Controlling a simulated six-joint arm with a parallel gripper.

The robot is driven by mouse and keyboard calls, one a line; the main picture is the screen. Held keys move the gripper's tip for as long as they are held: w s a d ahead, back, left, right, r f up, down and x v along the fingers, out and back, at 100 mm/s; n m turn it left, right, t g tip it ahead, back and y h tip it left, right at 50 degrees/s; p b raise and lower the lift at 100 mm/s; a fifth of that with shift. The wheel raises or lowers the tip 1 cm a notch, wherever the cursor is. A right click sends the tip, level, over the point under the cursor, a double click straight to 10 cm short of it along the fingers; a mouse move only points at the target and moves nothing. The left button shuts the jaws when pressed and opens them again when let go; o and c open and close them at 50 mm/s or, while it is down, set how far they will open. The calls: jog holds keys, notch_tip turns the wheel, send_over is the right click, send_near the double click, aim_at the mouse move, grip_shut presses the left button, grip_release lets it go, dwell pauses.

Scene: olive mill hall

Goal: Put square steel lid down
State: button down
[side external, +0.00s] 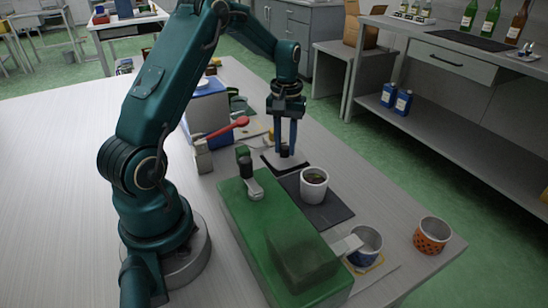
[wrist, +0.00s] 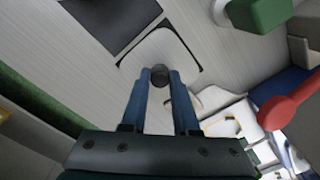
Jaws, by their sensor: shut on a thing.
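The square steel lid (side external: 273,161) is a thin pale plate with a black knob (wrist: 159,78) in its middle. My gripper (side external: 285,152) points straight down over it, with both blue fingers closed on the knob. In the wrist view the lid (wrist: 170,48) lies level beyond the fingertips (wrist: 160,74), with dark shadow-like edges at its corners. It is at or just above the table, beside the dark mat (side external: 330,216); I cannot tell whether it touches the table.
A white cup with dark contents (side external: 314,188) stands on the mat near the lid. A green machine (side external: 260,225) is in front, and a red lever (side external: 228,129) sticks out at left. A blue cup (side external: 368,246) and orange cup (side external: 432,236) stand at the right end.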

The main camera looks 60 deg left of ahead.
aim_at(285, 147)
jog(key=c, duration=0.7)
grip_release()
jog(key=shift+f, duration=0.15)
notch_tip(285, 147, up, 12)
jog(key=s+d+r+m+t, duration=0.1)
jog(key=s+d+r+m, duration=0.15)
jog(key=d, duration=0.25)
jog(key=s+d+r+m+t, duration=0.2)
jog(key=s+d+r, duration=0.1)
jog(key=d, duration=0.3)
jog(key=s+d+f+m+t, duration=0.1)
jog(key=s+d, duration=0.1)
jog(key=s, duration=0.1)
jog(key=s+d+f+m, duration=0.1)
jog(key=s+d+m, duration=0.1)
jog(key=s, duration=0.1)
jog(key=s+d+f+m+t, duration=0.1)
jog(key=s+d+f, duration=0.1)
jog(key=s, duration=0.1)
jog(key=shift+s+d+m+t, duration=0.25)
jog(key=shift+s+d+t, duration=0.05)
jog(key=shift+s+d, duration=0.1)
